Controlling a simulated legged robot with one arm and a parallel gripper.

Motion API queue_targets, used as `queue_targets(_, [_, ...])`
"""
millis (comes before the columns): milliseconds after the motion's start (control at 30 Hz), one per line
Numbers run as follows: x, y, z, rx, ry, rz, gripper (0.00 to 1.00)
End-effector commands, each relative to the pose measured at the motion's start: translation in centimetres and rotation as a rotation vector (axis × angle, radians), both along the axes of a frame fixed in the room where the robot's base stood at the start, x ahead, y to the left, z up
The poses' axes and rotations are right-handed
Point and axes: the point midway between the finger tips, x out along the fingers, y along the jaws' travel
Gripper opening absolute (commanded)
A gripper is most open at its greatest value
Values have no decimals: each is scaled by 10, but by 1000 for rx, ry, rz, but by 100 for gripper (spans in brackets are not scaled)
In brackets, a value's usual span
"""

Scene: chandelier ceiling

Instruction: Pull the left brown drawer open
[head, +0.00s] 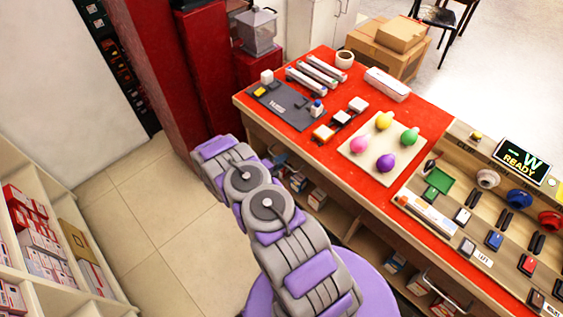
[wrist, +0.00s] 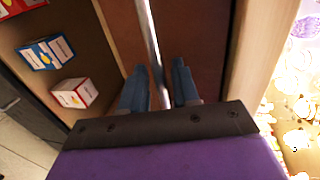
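In the wrist view a dark brown drawer front (wrist: 200,35) fills the upper middle. A long metal bar handle (wrist: 148,30) runs down it. My gripper (wrist: 159,70) has its two blue-grey fingers apart, one on each side of the handle. The handle passes between them, with a gap showing beside it. I cannot tell whether either finger touches it.
Small boxes (wrist: 72,92) sit on an open shelf left of the drawer in the wrist view. A red cabinet (head: 175,70) stands behind my arm. White shelving (head: 40,180) is at the left, with clear tiled floor (head: 150,215) between.

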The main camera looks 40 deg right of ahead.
Motion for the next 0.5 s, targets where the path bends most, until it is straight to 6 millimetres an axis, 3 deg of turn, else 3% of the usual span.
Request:
queue_targets(133, [0,0,0,0,0,0,31])
queue_targets(433, [0,0,0,1,0,0,2])
queue_targets(500, [0,0,0,1,1,0,0])
